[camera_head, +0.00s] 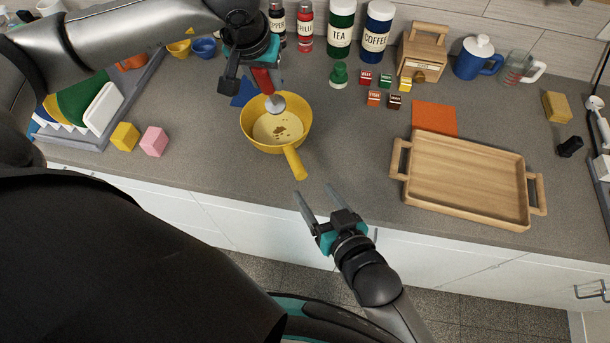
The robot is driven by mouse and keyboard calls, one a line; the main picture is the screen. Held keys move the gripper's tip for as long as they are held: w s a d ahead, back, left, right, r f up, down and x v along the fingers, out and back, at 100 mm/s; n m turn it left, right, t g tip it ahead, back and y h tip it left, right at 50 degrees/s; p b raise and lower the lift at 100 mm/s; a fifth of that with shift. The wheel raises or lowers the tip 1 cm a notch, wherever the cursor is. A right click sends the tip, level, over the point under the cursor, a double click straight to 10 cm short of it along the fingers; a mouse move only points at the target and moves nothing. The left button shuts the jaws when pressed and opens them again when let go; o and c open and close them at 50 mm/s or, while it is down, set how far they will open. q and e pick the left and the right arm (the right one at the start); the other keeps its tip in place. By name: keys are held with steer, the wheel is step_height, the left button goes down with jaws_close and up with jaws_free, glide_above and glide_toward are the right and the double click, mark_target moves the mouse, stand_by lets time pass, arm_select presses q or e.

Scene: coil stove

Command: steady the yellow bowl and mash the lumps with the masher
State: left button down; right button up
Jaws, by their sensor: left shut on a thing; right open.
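The yellow bowl (250,127) sits on the grey counter, with its handle pointing toward the front right. Pale mash (272,135) with several brown lumps (284,130) lies inside it. My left gripper (257,77) is above the bowl's back left side, shut on the red handle of the masher (264,82). The masher's round metal head (275,104) hangs at the bowl's back part; I cannot tell whether it touches the mash. My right gripper (318,197) is open and empty near the counter's front edge, in front of the bowl handle and apart from it.
A wooden tray (470,213) lies to the right. Yellow (125,136) and pink (154,141) blocks and a dish rack (92,143) are at the left. Tea (341,35) and coffee (376,40) canisters stand behind. A blue cloth (243,92) lies behind the bowl.

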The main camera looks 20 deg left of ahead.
mark_target(302, 176)
steer(key=x, duration=0.9)
steer(key=shift+c, duration=0.2)
jaws_close()
stand_by(0.4)
stand_by(0.8)
stand_by(0.5)
stand_by(1.0)
